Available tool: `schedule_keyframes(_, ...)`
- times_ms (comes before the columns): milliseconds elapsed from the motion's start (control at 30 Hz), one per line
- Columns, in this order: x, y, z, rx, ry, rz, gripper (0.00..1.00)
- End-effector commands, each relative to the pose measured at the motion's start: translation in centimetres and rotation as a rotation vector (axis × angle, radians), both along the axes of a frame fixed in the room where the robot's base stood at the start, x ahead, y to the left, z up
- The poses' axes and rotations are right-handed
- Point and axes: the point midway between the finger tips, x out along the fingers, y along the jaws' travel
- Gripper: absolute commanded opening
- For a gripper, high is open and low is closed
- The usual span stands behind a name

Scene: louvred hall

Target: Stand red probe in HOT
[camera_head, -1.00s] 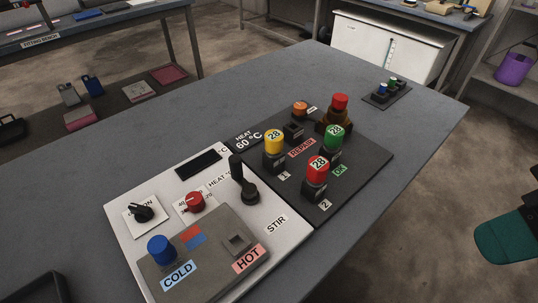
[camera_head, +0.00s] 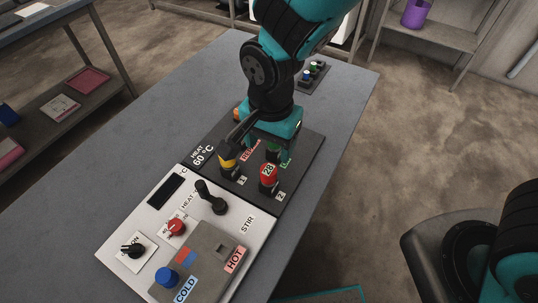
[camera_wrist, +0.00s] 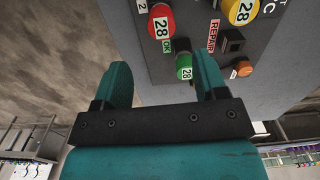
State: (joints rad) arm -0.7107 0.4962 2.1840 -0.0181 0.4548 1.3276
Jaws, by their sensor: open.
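A red cylinder marked 28 (camera_head: 268,172) stands upright on the dark board at place 2; it also shows in the wrist view (camera_wrist: 161,24). A second, unmarked red-topped piece on a brownish base, seen earlier at the board's far end, is hidden now behind my arm. I cannot tell which is the red probe. The HOT label (camera_head: 235,260) lies beside an empty square socket (camera_head: 220,247) on the grey block. A blue-topped piece (camera_head: 167,277) stands by COLD. My gripper (camera_wrist: 163,78) is open and empty above the board's far part, near the green cylinder (camera_wrist: 183,68).
A yellow cylinder (camera_head: 228,160) stands left of the red one. An orange-topped piece (camera_wrist: 243,69) is nearby. A black lever (camera_head: 210,197) and red knob (camera_head: 176,227) rise from the white panel. The table's left side is clear.

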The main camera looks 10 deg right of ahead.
Motion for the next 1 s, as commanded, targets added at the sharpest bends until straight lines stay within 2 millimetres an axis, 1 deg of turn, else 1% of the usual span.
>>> schedule_keyframes(100,0.2,0.3,-0.6,-0.017,-0.006,-0.047,0.66)
schedule_keyframes(267,0.2,0.2,-1.7,-0.018,-0.007,-0.055,0.66)
schedule_keyframes(467,0.2,0.2,-4.1,-0.017,-0.006,-0.055,0.66)
schedule_keyframes(800,0.2,0.1,-9.0,-0.017,-0.004,-0.054,0.66)
schedule_keyframes(900,0.2,0.1,-9.9,-0.017,-0.004,-0.054,0.66)
schedule_keyframes(1000,0.2,0.2,-10.5,-0.017,-0.005,-0.054,0.66)
